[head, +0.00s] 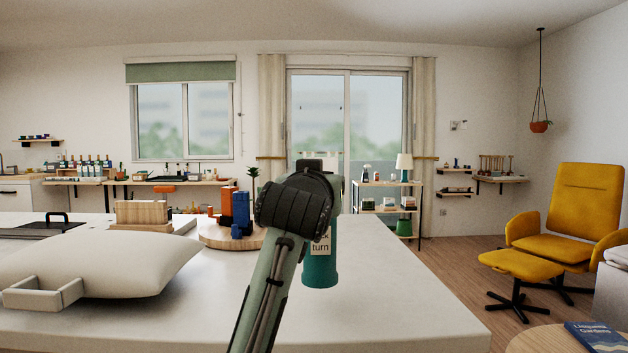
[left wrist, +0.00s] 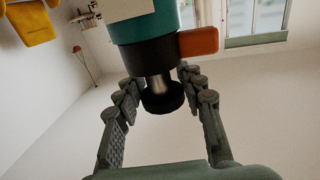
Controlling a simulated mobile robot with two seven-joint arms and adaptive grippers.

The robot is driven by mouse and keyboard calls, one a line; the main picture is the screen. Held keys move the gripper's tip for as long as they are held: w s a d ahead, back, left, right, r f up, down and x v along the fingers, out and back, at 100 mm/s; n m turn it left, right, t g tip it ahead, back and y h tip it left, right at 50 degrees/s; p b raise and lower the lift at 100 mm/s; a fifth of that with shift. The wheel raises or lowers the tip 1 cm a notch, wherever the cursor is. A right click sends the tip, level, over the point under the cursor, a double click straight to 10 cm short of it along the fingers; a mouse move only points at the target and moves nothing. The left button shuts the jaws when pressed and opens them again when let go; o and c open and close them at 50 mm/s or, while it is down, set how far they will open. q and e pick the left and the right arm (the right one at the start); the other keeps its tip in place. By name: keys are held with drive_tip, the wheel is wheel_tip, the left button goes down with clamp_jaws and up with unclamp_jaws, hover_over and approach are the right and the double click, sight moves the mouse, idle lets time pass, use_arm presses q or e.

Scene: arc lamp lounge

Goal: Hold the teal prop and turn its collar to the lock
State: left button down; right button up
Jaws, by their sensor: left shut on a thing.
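The teal prop (head: 320,270) stands upright on the white table; its label shows "turn", and my arm hides its upper part. In the left wrist view the prop (left wrist: 185,15) appears upside down, with a black collar (left wrist: 147,54), an orange lever (left wrist: 198,41), a short metal stem (left wrist: 157,86) and a black knob (left wrist: 162,100). My left gripper (left wrist: 160,84) has its fingers on both sides of the knob and stem and is shut on the prop's end. The exact contact is hard to see. My right gripper is not in view.
On the white table (head: 400,310), a cushion (head: 100,262) with a grey handle-like piece, a wooden block (head: 142,212) and a round board (head: 212,240) with orange and blue pieces lie left of the prop. The tabletop to its right is clear. A yellow armchair (head: 575,215) stands far right.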

use_arm(q)
drive_tip(key=w+d+f+b, duration=0.1)
drive_tip(key=w+d+f, duration=0.1)
drive_tip(key=d+f, duration=0.2)
drive_tip(key=shift+w+d+f, duration=0.4)
drive_tip(key=shift+d, duration=0.05)
idle(0.6)
drive_tip(key=shift+f+b, duration=0.35)
drive_tip(key=shift+f, duration=0.05)
idle(0.6)
idle(0.4)
